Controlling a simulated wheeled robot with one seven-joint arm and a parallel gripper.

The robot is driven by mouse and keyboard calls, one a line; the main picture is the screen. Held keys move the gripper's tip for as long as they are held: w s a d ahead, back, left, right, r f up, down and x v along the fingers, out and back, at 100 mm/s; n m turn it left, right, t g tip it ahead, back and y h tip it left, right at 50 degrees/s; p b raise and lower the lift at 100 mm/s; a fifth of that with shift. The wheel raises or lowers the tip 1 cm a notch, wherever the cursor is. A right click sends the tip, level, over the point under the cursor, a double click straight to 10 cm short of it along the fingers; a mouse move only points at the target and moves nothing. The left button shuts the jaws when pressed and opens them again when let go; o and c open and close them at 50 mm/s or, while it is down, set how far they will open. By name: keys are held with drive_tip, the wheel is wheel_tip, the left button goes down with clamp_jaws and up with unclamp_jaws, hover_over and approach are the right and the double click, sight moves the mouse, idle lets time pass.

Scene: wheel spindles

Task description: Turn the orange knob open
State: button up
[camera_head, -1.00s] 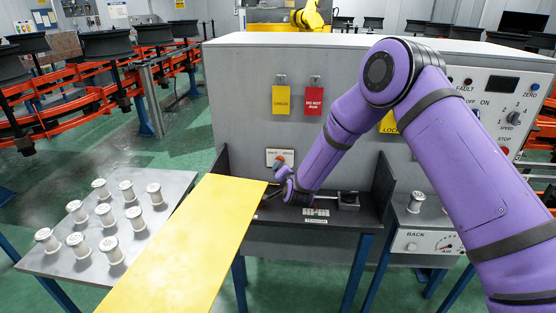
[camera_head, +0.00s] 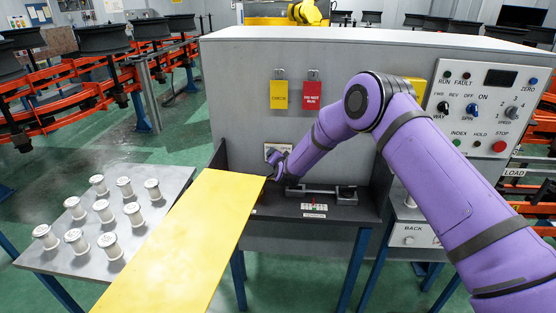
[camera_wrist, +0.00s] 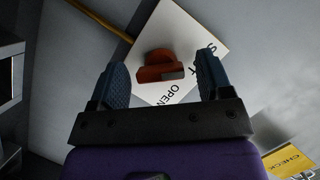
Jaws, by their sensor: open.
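The orange knob (camera_wrist: 160,68) sits on a white plate (camera_wrist: 190,35) marked "OPEN" and a partly covered "SHUT" in the wrist view. My gripper (camera_wrist: 165,82) is open, with one blue finger on each side of the knob as seen there. I cannot tell whether the fingertips touch it. In the head view my gripper (camera_head: 276,164) is at the lower left of the grey cabinet front, in front of the plate (camera_head: 277,149), and it hides the knob.
A long yellow panel (camera_head: 185,245) slopes up close to my gripper's left. Below is a dark tray with a metal fixture (camera_head: 320,190). A table (camera_head: 60,262) with several white spools stands at the left. Yellow (camera_head: 279,95) and red (camera_head: 312,95) tags hang above.

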drive_tip(key=c, duration=0.9)
drive_tip(key=shift+f+m+t+y, duration=0.1)
drive_tip(key=shift+m+t+y, duration=0.2)
drive_tip(key=shift+m+t, duration=1.6)
drive_tip(key=shift+f+m+t+y, duration=0.1)
drive_tip(key=shift+m+y, duration=0.2)
drive_tip(key=shift+m, duration=3.4)
drive_tip(key=shift+f+m+t+y, duration=0.2)
drive_tip(key=shift+m+t, duration=0.7)
drive_tip(key=shift+m, duration=2.2)
